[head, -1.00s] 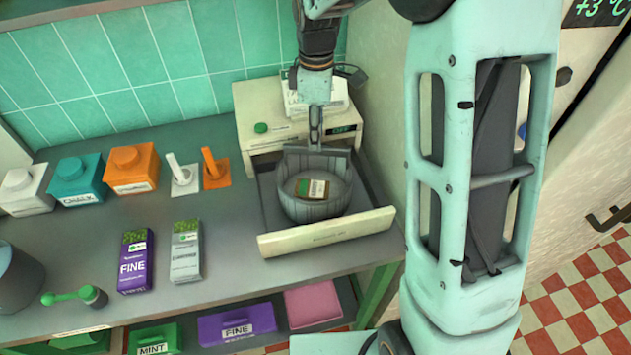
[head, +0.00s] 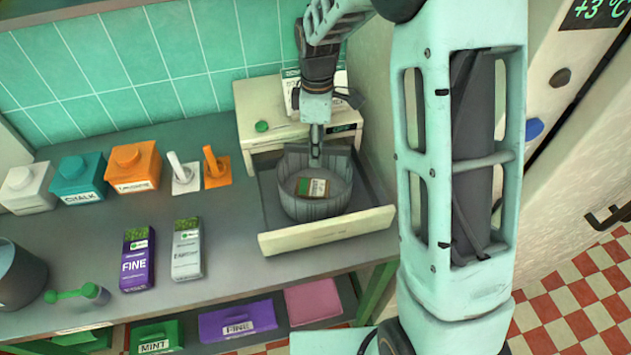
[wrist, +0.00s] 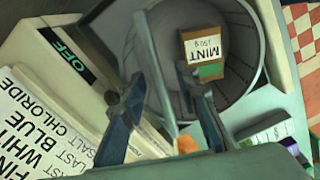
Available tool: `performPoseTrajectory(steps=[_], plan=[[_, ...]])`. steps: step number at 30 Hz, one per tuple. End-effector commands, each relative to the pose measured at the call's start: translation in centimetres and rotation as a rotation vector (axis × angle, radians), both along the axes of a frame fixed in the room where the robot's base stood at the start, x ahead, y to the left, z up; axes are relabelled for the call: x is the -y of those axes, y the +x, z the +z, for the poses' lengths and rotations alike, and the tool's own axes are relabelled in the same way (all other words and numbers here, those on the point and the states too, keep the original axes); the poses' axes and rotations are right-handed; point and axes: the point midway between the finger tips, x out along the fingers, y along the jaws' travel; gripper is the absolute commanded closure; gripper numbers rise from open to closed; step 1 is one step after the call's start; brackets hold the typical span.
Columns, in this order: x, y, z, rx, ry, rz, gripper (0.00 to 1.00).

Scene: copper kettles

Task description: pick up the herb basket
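The herb basket is a grey, round, slatted tub (head: 312,207) standing in the pulled-out drawer, with a taller flat part at its back rim. A brown and green MINT packet (head: 312,187) lies inside it, and its label is readable in the wrist view (wrist: 203,50). My gripper (head: 316,160) points down at the back rim of the basket. In the wrist view my gripper (wrist: 162,78) has its two fingers apart, one on each side of the basket's raised rim (wrist: 158,60). Gaps seem to show between the fingers and the rim; contact is not clear.
The drawer front (head: 327,231) juts out before the basket. A cream scale-like box (head: 262,113) with a sign stands behind. Lidded jars (head: 133,168) line the back. The fridge side is close at right.

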Motion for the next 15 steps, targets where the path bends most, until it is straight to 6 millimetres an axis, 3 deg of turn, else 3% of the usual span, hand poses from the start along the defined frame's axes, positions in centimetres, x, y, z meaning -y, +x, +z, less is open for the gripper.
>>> performPoseTrajectory(steps=[10, 15], plan=[[0.0, -0.01, -0.15, 0.0, 0.0, 0.0, 0.71], [0.0, -0.01, -0.14, 0.0, 0.0, 0.0, 0.89]])
